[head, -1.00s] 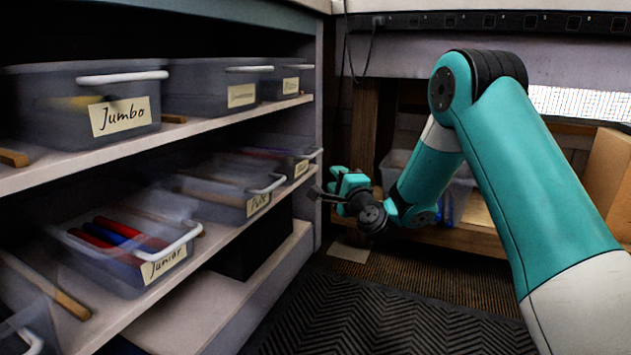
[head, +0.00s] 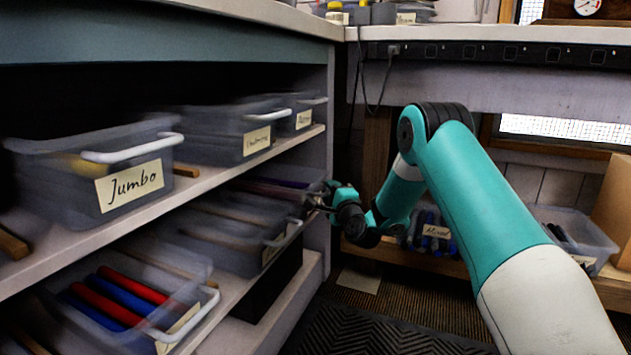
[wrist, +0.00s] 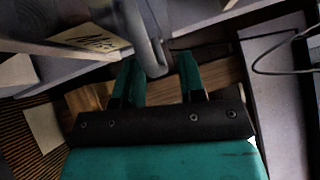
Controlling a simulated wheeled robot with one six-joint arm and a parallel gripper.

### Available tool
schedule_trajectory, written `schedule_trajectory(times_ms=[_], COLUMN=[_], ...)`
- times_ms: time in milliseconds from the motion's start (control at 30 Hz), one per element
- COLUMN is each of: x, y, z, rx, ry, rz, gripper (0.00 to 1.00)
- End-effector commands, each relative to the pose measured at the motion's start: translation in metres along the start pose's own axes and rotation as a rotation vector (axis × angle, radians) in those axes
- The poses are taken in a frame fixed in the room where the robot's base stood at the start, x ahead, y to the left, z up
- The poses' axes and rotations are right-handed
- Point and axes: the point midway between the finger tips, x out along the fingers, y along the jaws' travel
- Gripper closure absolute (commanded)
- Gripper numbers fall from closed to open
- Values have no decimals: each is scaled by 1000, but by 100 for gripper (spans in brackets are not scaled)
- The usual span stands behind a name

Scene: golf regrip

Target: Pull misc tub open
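The misc tub (head: 285,184) is the grey see-through tub at the far end of the middle shelf, with dark red and blue grips inside. Its label is hidden in the head view. In the wrist view the tub (wrist: 35,28) is at upper left with a cream label that seems to read "Misc". Its pale handle (wrist: 150,42) runs down between my fingertips. My gripper (head: 322,203) is at the tub's front. In the wrist view my gripper (wrist: 162,72) is open, with the handle closer to the left finger and a gap on the right.
The Jumbo tub (head: 75,170) and others stand on the shelf above. A tub with red and blue grips (head: 120,300) and another grey tub (head: 225,245) share the middle shelf. A wooden bench (head: 420,262) with tubs is behind my arm.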

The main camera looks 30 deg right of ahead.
Motion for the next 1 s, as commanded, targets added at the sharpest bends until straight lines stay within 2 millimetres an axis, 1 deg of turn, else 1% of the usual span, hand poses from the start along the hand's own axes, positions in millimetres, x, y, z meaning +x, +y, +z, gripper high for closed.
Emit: schedule_trajectory(times_ms=[167,433,467,500,567,600,867,1000], x=[4,5,5,5,5,5,5,5], y=[-2,-1,-1,-1,-1,-1,-1,0], z=[-6,-4,-4,-4,-4,-4,-5,-10], rx=[-1,-1,-1,-1,-1,-1,-1,0], ry=[5,4,4,4,4,4,4,4], rz=[1,1,1,1,1,1,1,0], gripper=[63,63,68,77,91,100,100,100])
